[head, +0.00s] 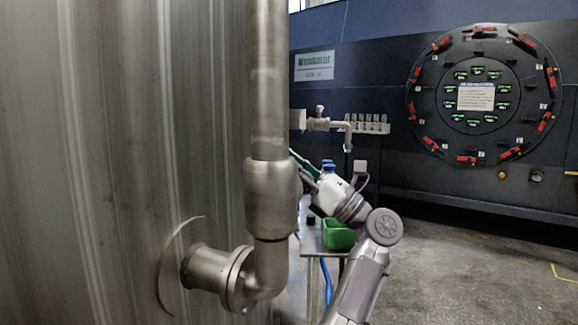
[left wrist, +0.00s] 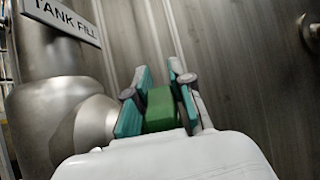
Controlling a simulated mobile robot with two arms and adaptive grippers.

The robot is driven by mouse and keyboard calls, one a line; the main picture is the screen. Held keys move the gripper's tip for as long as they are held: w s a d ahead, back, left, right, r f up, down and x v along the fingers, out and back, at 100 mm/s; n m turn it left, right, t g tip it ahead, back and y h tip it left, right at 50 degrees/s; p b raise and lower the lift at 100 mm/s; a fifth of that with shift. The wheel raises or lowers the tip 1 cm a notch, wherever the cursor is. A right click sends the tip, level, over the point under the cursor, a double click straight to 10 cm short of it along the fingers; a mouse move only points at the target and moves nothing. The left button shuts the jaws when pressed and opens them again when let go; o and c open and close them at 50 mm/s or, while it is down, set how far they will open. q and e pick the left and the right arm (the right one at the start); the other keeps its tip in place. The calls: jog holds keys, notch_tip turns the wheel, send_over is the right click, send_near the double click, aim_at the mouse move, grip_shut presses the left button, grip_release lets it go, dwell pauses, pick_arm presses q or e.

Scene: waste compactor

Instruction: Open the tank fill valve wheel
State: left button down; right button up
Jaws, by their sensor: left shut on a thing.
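The tank fill pipe (head: 270,190) runs down the front of the large metal tank (head: 110,150). In the left wrist view a TANK FILL sign (left wrist: 62,18) hangs by the pipe body (left wrist: 50,115). My left gripper (left wrist: 158,95) is shut on a green piece, seemingly part of the valve wheel (left wrist: 160,110), beside the pipe and in front of the tank wall. The rest of the wheel is hidden. In the head view my left gripper (head: 303,164) reaches to the pipe's right side, its fingertips partly hidden behind the pipe. My right gripper is in neither view.
A tap pipe (head: 328,124) and a dark machine with a round hatch (head: 479,95) are at the back. The floor at right is clear.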

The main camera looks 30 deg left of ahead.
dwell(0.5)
pick_arm(q)
jog(key=c, duration=1)
grip_release()
jog(key=shift+d, duration=0.15)
jog(key=v, duration=1.2)
jog(key=shift+f, duration=0.1)
